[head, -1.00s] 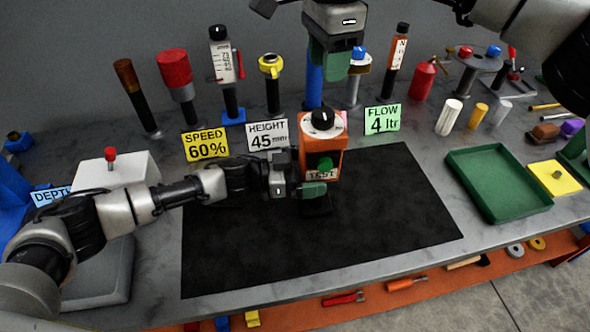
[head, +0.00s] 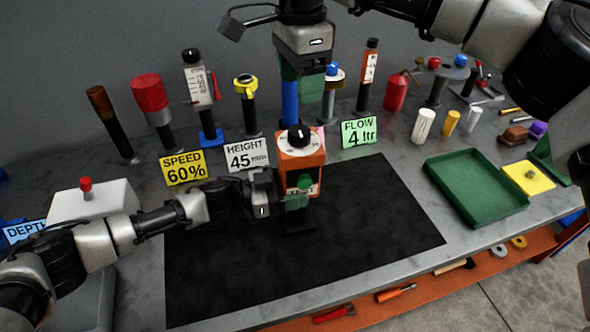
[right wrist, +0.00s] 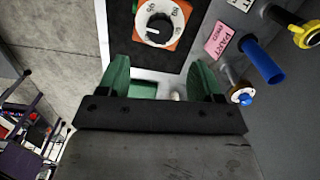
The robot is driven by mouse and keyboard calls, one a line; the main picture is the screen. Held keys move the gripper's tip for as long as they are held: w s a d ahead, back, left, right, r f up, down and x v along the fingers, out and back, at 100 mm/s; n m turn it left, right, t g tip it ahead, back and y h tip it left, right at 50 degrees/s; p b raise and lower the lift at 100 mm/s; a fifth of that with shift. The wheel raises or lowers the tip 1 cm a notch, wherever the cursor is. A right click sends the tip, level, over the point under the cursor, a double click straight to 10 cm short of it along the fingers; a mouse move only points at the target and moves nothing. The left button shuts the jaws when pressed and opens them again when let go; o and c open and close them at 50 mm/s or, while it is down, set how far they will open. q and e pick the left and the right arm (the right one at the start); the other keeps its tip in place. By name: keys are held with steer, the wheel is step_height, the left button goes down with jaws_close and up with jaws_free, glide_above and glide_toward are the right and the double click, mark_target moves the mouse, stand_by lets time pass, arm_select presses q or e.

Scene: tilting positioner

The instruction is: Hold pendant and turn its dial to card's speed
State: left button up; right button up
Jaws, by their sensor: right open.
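The orange pendant (head: 313,160) stands upright on the black mat (head: 230,275). Its black dial knob (head: 299,134) sits on a white face on top, with a green button on the front. The yellow card (head: 183,168) reads SPEED 60%. My left gripper (head: 292,202) is at the pendant's lower front; a green finger overlaps its label, and its grip is hidden. My right gripper (head: 302,85) is open and empty, above and behind the dial. In the right wrist view its fingers (right wrist: 161,78) are apart, and the dial (right wrist: 159,27) lies beyond them, its numbers too small to read surely.
Cards reading HEIGHT 45 (head: 247,155) and FLOW 4 ltr (head: 359,132) stand behind the mat. Several upright tools line the back, including a blue post (head: 290,102) near my right gripper. A green tray (head: 475,190) lies to the right. The mat's front is clear.

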mark_target(299, 130)
steer(key=m, duration=0.6)
steer(key=shift+r+m, duration=0.2)
steer(key=shift+m, duration=0.1)
step_height(299, 130, down, 10)
steer(key=m, duration=2.2)
steer(key=shift+f+m, duration=0.25)
steer(key=shift+m, duration=0.05)
steer(key=shift+c, duration=0.4)
steer(key=c, duration=0.8)
steer(key=shift+c, duration=0.2)
